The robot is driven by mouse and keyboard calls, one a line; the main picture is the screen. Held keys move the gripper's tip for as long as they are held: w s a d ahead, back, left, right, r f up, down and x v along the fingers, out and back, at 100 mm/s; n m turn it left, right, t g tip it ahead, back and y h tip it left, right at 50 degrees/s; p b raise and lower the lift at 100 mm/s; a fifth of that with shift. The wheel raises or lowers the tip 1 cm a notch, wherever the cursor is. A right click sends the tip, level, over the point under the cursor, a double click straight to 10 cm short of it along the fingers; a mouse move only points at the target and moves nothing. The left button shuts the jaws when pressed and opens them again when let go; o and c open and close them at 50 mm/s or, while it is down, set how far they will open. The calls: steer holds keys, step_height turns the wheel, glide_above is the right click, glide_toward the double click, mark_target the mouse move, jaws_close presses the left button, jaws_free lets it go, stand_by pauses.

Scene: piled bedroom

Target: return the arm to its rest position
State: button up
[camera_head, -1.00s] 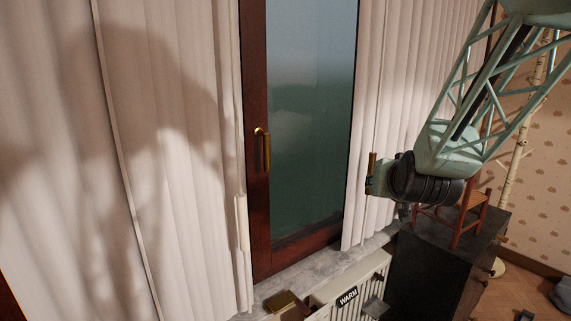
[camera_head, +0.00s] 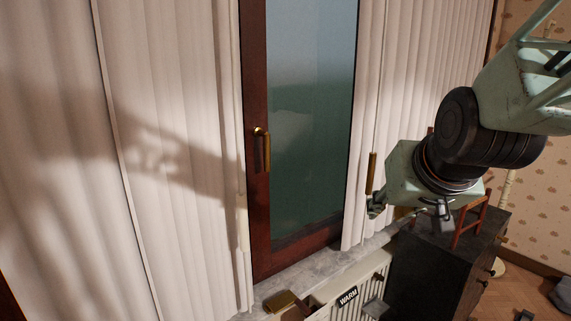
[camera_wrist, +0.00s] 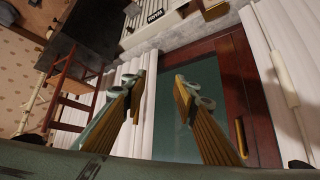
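My arm (camera_head: 490,130) reaches in from the upper right of the head view, bent at its dark joints. My gripper (camera_head: 374,191) is at its left end, in front of the right-hand curtain. In the wrist view my gripper (camera_wrist: 160,88) shows two gold-and-green fingers spread apart, with nothing between them. The window door (camera_wrist: 203,110) and white curtain lie beyond the fingers. I cannot tell the exact distance from the fingers to the curtain.
A window door with a brass handle (camera_head: 262,148) stands between curtains (camera_head: 170,100). Below are a stone sill (camera_head: 300,275), a radiator marked WARM (camera_head: 370,275) and a dark cabinet (camera_head: 430,275). A small red-brown chair (camera_head: 470,225) stands on the cabinet, close below my arm.

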steer(key=s+a+n+g, duration=0.1)
steer(key=s+g, duration=0.3)
steer(key=s, duration=2.7)
steer(key=shift+a+f+g, duration=0.15)
steer(key=shift+a+g, duration=0.05)
steer(key=shift+g, duration=0.2)
